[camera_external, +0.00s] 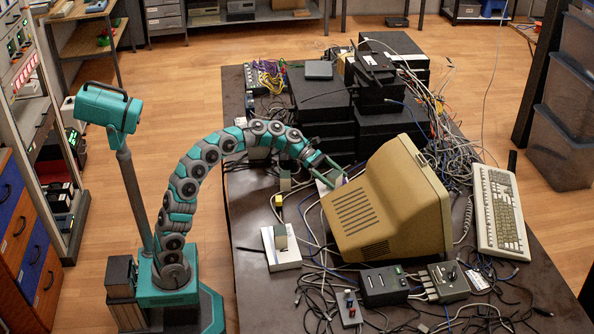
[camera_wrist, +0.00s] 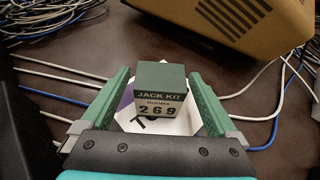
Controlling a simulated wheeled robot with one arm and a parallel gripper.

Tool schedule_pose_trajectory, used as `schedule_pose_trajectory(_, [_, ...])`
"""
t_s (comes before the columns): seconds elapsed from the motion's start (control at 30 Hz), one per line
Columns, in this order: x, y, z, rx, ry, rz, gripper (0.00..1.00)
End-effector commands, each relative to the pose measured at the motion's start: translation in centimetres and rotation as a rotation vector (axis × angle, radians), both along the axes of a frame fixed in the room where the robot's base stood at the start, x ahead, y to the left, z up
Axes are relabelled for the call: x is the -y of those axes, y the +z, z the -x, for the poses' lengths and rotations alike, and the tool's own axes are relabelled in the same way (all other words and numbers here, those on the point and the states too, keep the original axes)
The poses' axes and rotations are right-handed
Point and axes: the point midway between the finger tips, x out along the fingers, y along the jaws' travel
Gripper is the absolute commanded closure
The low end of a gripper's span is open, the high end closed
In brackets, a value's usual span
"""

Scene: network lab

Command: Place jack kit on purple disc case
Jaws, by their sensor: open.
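The jack kit is a small dark green and white box (camera_wrist: 160,100) printed "JACK KIT" and "269", upright between my fingers in the wrist view. Under it lies a flat white piece with a purple part (camera_wrist: 127,98) at its left, which looks like the purple disc case; the box covers most of it. The box appears to rest on it, though its bottom contact is hard to see. My gripper (camera_wrist: 158,80) is open, one finger on each side of the box, with visible gaps. In the external view my gripper (camera_external: 333,166) is low over the table beside the beige monitor.
The beige monitor (camera_external: 385,205) stands close to the right of my gripper. Black equipment stacks (camera_external: 325,100) stand behind. A white box (camera_external: 281,250) with a small block on it is in front. Loose cables cross the dark table (camera_external: 245,205); its left edge is mostly clear.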

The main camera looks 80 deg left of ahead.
Motion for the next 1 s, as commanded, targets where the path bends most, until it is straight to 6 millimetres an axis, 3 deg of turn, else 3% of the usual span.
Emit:
schedule_pose_trajectory(0.27, [-0.4,0.9,0.4,-0.001,0.000,0.001,0.06])
schedule_pose_trajectory(0.47, [-1.6,2.0,1.7,-0.003,0.000,0.003,0.06])
schedule_pose_trajectory(1.0, [-1.9,8.3,2.0,0.001,-0.002,-0.001,0.06])
